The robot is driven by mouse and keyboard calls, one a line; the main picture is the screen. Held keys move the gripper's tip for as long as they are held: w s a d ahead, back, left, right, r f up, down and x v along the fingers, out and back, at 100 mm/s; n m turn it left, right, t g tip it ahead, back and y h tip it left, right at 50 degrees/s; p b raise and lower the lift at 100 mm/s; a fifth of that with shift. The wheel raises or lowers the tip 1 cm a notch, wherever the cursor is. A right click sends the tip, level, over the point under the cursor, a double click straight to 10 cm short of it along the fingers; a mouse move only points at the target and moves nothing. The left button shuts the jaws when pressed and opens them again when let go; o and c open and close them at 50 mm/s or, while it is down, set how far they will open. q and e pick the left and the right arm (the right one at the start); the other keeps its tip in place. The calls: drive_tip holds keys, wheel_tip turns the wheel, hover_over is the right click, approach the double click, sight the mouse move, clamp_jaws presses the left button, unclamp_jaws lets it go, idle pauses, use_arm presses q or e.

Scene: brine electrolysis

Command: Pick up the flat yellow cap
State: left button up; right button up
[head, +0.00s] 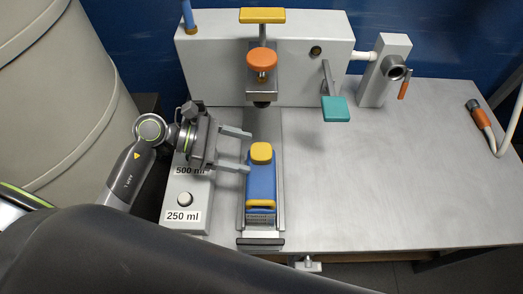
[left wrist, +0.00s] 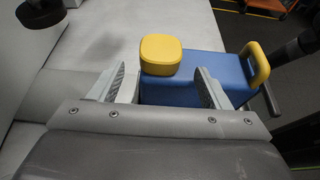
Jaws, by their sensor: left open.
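The flat yellow cap (head: 261,153) sits on the far end of the top of a blue canister (head: 261,185), which lies on a metal track. In the left wrist view the cap (left wrist: 161,54) is just ahead of the fingers, about midway between them, with the blue canister (left wrist: 222,70) under it. My left gripper (head: 242,151) comes in from the left, open and empty, its two fingertips close to the cap's left side. In the left wrist view my left gripper (left wrist: 161,82) shows both fingers spread apart. My right gripper is not in view.
A grey machine (head: 205,70) stands at the back, with an orange knob (head: 262,60) on a head over the track and a teal paddle (head: 336,109). A plate labelled 500 ml and 250 ml (head: 185,218) lies left.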

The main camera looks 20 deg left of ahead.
use_arm(q)
drive_tip(key=shift+d+f, duration=0.1)
drive_tip(key=shift+d, duration=0.05)
drive_tip(key=shift+c, duration=0.3)
drive_tip(key=c, duration=1)
